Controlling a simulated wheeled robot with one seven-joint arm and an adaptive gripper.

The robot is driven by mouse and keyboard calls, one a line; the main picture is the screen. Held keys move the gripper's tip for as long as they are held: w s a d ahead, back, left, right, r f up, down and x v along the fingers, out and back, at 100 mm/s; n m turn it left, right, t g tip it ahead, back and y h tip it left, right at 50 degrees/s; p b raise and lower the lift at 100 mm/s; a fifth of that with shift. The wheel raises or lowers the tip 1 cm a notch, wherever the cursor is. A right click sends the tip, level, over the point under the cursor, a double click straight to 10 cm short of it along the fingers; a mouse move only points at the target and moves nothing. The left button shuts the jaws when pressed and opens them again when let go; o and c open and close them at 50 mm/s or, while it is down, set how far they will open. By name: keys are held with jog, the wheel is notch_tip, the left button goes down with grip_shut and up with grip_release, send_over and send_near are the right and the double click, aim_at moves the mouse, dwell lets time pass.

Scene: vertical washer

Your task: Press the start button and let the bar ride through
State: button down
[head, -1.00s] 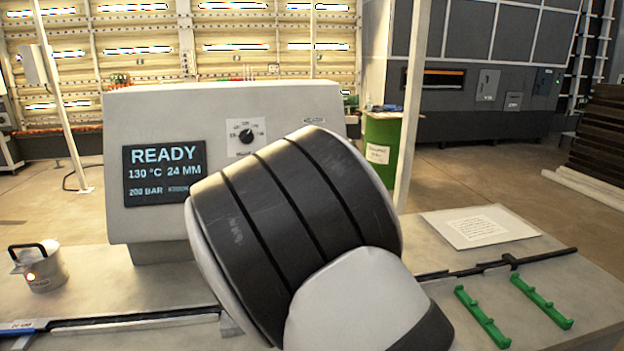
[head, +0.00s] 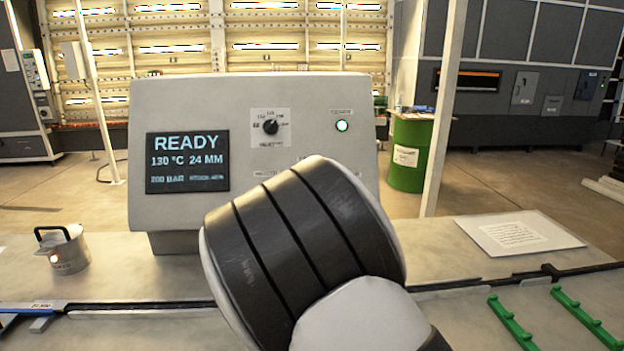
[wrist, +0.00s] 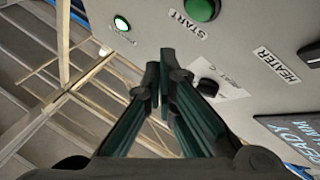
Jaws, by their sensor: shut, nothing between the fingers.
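The grey control panel (head: 165,105) stands behind my arm in the head view, its screen (head: 187,162) reading READY, 130 °C, 24 MM. The green START button (wrist: 200,8) is at the top of the wrist view with its label below it. My arm hides it in the head view. My gripper (wrist: 161,60) is shut and empty, its fingertips below and left of the button in the picture, with no visible contact. A blue-ended piece with a white label (head: 35,307) lies at the left of the dark rail (head: 145,308); I cannot tell if it is the bar.
The selector knob (head: 270,127) and lit green lamp (head: 342,126) are on the panel. A HEATER label (wrist: 277,65) is right of the fingers. A lidded pot (head: 64,250) stands left, a paper sheet (head: 518,233) and green racks (head: 512,322) right. A green drum (head: 407,150) stands behind.

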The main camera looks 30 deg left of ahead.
jog(key=shift+w+a+f+b, duration=0.35)
jog(key=shift+w+b, duration=0.1)
jog(key=shift+w, duration=0.1)
jog(key=shift+w+a+f+b, duration=0.3)
jog(key=shift+w+a+b, duration=0.05)
jog(key=shift+w+b, duration=0.2)
jog(key=shift+w+a+f+b, duration=0.35)
jog(key=shift+w+b, duration=0.05)
jog(key=shift+w, duration=0.15)
jog(key=shift+w, duration=0.1)
jog(key=shift+w+a+f, duration=0.15)
jog(key=shift+w+a, duration=0.05)
dwell(0.3)
jog(key=shift+w+a+f+b, duration=0.25)
jog(key=shift+w+b, duration=0.15)
jog(key=shift+b, duration=0.25)
dwell(0.7)
dwell(0.3)
jog(key=shift+s+d+r+p, duration=0.45)
jog(key=shift+s+p, duration=0.3)
jog(key=shift+p, duration=0.15)
